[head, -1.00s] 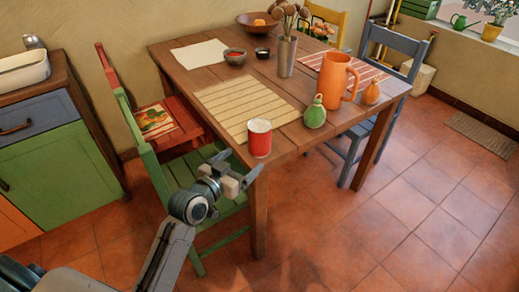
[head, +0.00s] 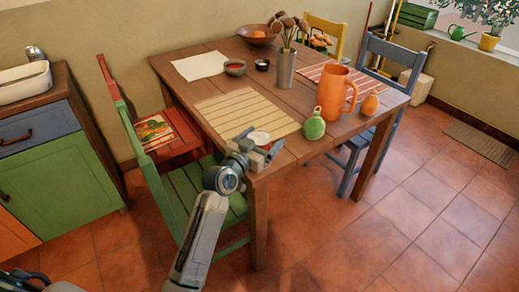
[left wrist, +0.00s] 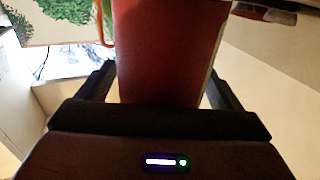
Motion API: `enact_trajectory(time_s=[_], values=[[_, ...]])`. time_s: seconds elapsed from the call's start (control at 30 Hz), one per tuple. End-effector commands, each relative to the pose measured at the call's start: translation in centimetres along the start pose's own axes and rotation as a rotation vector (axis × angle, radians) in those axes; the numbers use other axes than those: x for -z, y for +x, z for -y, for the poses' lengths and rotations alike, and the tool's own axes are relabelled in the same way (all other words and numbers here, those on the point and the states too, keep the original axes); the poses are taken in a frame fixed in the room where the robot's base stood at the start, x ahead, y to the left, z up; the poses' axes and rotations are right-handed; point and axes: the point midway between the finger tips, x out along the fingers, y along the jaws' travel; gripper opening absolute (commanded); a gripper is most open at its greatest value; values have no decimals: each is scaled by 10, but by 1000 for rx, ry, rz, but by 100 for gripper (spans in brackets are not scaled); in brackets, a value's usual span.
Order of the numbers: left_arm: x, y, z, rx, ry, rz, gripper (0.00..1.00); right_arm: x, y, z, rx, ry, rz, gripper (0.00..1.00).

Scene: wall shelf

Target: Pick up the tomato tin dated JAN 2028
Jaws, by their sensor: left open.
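The red tin with a pale lid (head: 259,137) stands at the table's near corner. In the head view my left gripper (head: 262,152) is in front of it and hides most of its side. In the left wrist view the red tin (left wrist: 170,50) fills the middle, between the two dark fingers of my left gripper (left wrist: 160,85). The fingers are open, with a gap at least on the left side. No date can be read on the tin. My right gripper is not in view.
On the wooden table (head: 290,156), a green gourd-shaped bottle (head: 314,125) and an orange jug (head: 332,95) stand to the tin's right. A striped mat (head: 240,107) lies behind it. A green chair (head: 165,185) is close on the left.

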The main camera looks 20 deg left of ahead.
Motion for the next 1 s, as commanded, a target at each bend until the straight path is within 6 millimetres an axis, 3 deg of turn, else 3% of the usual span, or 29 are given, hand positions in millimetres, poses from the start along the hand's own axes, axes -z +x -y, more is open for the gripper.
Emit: enact_trajectory(time_s=[0.23,0.5,0.57,1.0], values=[[0,2,0,0,0,1,87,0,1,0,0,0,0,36],[0,1,0,0,0,1,34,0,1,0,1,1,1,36],[1,1,0,0,1,-2,25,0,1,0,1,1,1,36],[12,2,0,0,2,-2,25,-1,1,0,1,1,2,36]])
